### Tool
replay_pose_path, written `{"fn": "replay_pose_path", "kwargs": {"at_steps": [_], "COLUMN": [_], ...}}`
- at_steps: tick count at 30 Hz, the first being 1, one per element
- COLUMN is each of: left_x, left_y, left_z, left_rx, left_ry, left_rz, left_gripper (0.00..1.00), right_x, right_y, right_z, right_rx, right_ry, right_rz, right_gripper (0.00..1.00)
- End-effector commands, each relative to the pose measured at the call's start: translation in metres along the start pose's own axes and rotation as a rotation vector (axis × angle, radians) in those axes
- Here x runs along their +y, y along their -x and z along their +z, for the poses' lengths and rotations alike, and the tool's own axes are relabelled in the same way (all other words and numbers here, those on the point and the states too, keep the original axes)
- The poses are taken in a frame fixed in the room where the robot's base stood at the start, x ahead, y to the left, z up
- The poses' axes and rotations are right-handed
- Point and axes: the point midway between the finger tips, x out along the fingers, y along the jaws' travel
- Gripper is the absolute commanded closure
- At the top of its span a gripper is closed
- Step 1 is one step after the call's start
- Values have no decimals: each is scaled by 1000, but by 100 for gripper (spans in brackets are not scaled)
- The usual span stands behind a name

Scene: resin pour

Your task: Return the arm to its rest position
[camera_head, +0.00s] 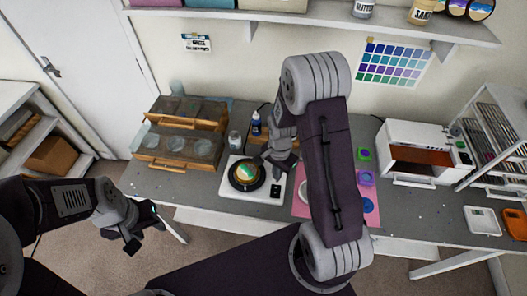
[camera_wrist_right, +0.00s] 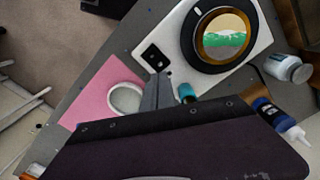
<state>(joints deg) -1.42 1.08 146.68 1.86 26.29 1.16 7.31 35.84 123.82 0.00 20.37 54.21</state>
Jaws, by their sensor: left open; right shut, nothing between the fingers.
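My right arm is bent with its elbow high over the workbench (camera_head: 410,222). My right gripper (camera_head: 272,172) points down near the black round plate, shut with nothing in it. Its fingers show partly in the right wrist view (camera_wrist_right: 160,92), beside the white base, with a dark arm part hiding much of the lower picture. My left gripper (camera_head: 132,238) is open and empty, low in front of the bench at the left. A round piece with a green and white mountain picture (camera_wrist_right: 224,38) sits on the black plate (camera_wrist_right: 187,40) on the white base (camera_head: 228,207).
A pink mat (camera_head: 300,208) with a white ring (camera_wrist_right: 126,98) lies right of the base. A blue bottle (camera_head: 256,128) and a white jar (camera_head: 234,140) stand behind it. Wooden trays (camera_head: 165,160) are at the left. A white oven-like box (camera_head: 410,135) stands right, below a wall shelf (camera_head: 300,20).

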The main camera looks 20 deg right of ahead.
Motion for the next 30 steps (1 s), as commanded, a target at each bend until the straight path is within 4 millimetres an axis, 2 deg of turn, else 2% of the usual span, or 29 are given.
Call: {"fn": "replay_pose_path", "kwargs": {"at_steps": [6,8,10,13,17,18,22,25,30], "left_x": [0,0,-1,-2,-2,-2,-2,-2,-2], "left_y": [-5,-19,-42,-75,-102,-102,-94,-94,-94], "left_z": [0,2,4,8,11,11,10,10,10], "left_rx": [0,0,0,0,-1,-1,0,1,0], "left_ry": [0,0,0,0,0,0,0,0,0], "left_rz": [0,0,0,0,0,0,0,0,0], "left_gripper": [56,56,56,56,56,56,56,56,56], "right_x": [-1,-11,-24,-24,6,18,47,52,51], "right_y": [-4,-8,-4,5,9,11,10,9,9], "right_z": [1,0,1,21,56,65,81,84,84], "right_rx": [1,21,59,99,129,129,91,81,83], "right_ry": [4,19,46,144,482,596,868,996,1054], "right_rz": [-2,-30,-87,-149,-159,-146,-89,-74,-71], "right_gripper": [100,100,100,100,100,100,100,100,100]}}
